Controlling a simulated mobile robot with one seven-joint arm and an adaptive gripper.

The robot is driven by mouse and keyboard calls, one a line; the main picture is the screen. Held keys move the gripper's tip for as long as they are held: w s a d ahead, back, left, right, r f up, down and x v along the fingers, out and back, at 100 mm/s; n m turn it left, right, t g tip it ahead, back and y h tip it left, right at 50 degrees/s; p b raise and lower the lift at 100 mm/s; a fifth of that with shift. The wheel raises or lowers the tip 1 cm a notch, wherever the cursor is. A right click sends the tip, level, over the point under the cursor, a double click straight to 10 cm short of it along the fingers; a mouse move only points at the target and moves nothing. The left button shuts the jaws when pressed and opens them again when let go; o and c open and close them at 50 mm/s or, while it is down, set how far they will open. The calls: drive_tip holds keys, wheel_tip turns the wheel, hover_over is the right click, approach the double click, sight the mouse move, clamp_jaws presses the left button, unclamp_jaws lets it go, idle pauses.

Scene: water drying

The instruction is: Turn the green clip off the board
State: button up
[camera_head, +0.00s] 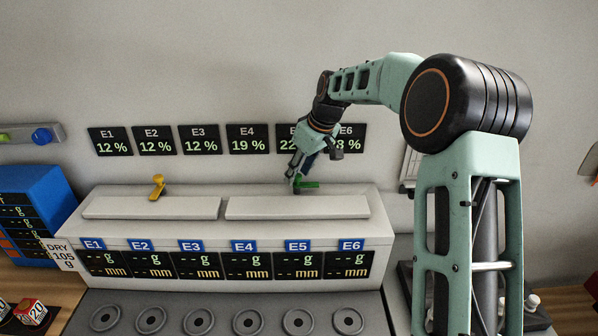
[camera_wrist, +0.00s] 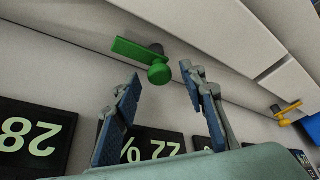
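The green clip (camera_head: 306,184) stands on the top of the white bench unit, at the back edge of the right-hand white board (camera_head: 297,207). In the wrist view the green clip (camera_wrist: 142,52) shows a flat bar and a round knob, with the bar reaching away from the board. My gripper (camera_head: 295,180) is pointed down close to the clip, and its tip partly hides it in the head view. In the wrist view my gripper (camera_wrist: 160,82) is open, with the round knob just beyond the gap between its two fingers. It does not appear to hold anything.
A yellow clip (camera_head: 157,187) stands by the left-hand white board (camera_head: 150,208). Percentage displays (camera_head: 201,139) line the wall behind my gripper. A row of round dark pads (camera_head: 248,322) lies in front of the unit. A blue box (camera_head: 38,215) stands at left.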

drive_tip(key=v, duration=1.2)
